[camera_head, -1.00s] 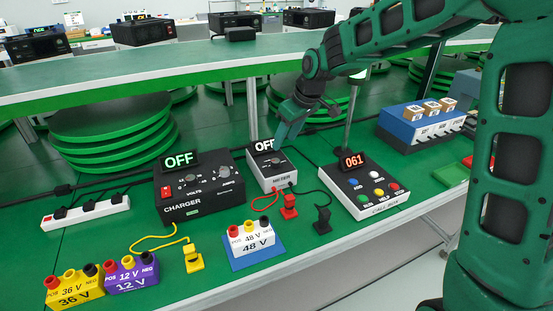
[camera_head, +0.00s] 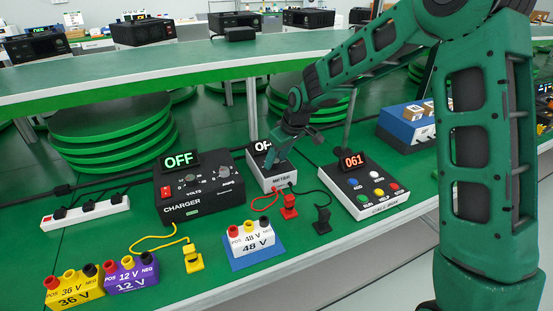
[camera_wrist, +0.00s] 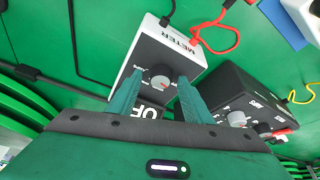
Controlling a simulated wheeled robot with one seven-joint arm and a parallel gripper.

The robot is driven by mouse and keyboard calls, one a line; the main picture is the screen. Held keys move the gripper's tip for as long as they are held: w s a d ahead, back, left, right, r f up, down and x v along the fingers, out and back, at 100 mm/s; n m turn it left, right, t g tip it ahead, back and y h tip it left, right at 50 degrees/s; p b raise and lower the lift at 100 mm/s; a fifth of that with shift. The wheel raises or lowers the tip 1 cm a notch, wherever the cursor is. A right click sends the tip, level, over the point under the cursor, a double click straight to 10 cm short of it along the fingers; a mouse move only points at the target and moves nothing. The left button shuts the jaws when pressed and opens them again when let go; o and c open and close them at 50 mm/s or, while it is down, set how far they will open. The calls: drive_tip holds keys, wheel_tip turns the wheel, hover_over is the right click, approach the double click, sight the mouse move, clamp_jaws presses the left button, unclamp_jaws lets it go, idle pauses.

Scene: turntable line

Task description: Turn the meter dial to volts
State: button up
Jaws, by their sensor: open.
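The meter (camera_head: 281,177) is a white box with a dark face and a display reading OFF, partly hidden behind my gripper in the head view. In the wrist view the meter (camera_wrist: 187,47) lies ahead of my gripper, and its grey round dial (camera_wrist: 162,82) with a red mark shows between the fingers. My gripper (camera_wrist: 160,95) is open, one finger on each side of the dial, and holds nothing. I cannot tell whether the fingers touch the dial. In the head view my gripper (camera_head: 275,152) is over the meter.
The charger (camera_head: 200,188) stands left of the meter and the call box (camera_head: 365,190) right of it. Red (camera_head: 289,205) and black (camera_head: 322,220) plugs on cables lie in front. The 48 V block (camera_head: 252,236) sits nearer. A raised shelf (camera_head: 130,75) runs behind.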

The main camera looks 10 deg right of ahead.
drive_tip(key=c, duration=1)
drive_tip(key=shift+c, duration=0.2)
drive_tip(key=shift+r+m, duration=0.1)
drive_tip(key=shift+m, duration=0.2)
drive_tip(key=m+h, duration=0.1)
drive_tip(key=m, duration=0.1)
drive_tip(key=m+t, duration=0.1)
drive_tip(key=m, duration=0.1)
drive_tip(key=shift+a+m+h, duration=0.1)
drive_tip(key=shift+m+h, duration=0.2)
drive_tip(key=shift+h, duration=0.1)
drive_tip(key=shift+m+h, duration=0.9)
drive_tip(key=shift+m, duration=1.3)
drive_tip(key=shift+a, duration=0.1)
drive_tip(key=o, duration=1)
